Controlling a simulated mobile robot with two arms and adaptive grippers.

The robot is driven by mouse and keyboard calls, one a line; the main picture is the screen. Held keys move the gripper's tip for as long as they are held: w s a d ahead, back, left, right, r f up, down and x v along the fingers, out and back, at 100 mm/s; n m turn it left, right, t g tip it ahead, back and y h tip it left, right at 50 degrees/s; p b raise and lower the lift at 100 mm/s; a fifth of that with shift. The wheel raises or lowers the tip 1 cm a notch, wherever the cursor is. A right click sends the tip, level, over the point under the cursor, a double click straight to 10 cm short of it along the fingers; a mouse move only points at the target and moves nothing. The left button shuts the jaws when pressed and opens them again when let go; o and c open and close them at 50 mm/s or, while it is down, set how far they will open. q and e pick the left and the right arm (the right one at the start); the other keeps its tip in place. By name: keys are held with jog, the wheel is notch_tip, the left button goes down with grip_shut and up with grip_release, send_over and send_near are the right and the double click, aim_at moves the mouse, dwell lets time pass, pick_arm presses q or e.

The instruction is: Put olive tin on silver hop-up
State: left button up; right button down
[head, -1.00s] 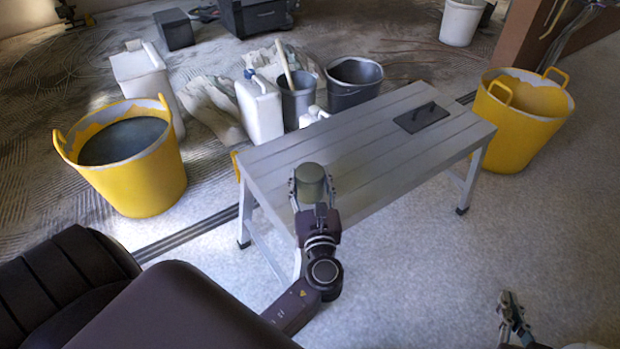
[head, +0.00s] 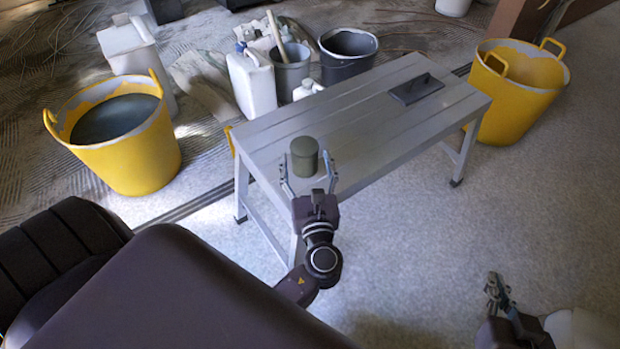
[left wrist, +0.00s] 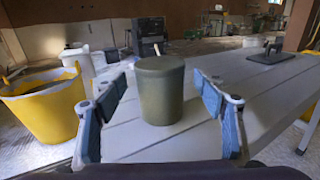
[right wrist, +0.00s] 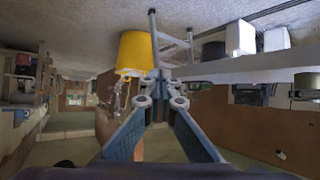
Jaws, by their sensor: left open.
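The olive tin (head: 304,157), a dull green cylinder with a lid, stands upright on the near left end of the silver hop-up (head: 350,120), a long grey slatted platform on legs. My left gripper (head: 308,174) is open at the near side of the tin. In the left wrist view the tin (left wrist: 160,92) stands between the spread fingers (left wrist: 162,95), with a visible gap on each side. My right gripper (head: 498,291) is low at the right, away from the hop-up, with nothing seen in it. Its fingertips look close together.
A dark plastering trowel (head: 416,88) lies on the hop-up's far right. Yellow tubs stand left (head: 125,145) and right (head: 520,95). Dark buckets (head: 348,62) and a white jerrycan (head: 252,85) stand behind. The middle of the hop-up is clear.

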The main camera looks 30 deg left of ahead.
pick_arm(q)
jog(key=v, duration=0.8)
jog(key=shift+s+d+p, duration=0.3)
jog(key=shift+p, duration=0.1)
pick_arm(e)
jog(key=s+f+g, duration=0.1)
jog(key=s+d+f+g, duration=0.1)
jog(key=s+f, duration=0.2)
jog(key=shift+d+g+h, duration=0.25)
jog(key=shift+g+h, duration=0.15)
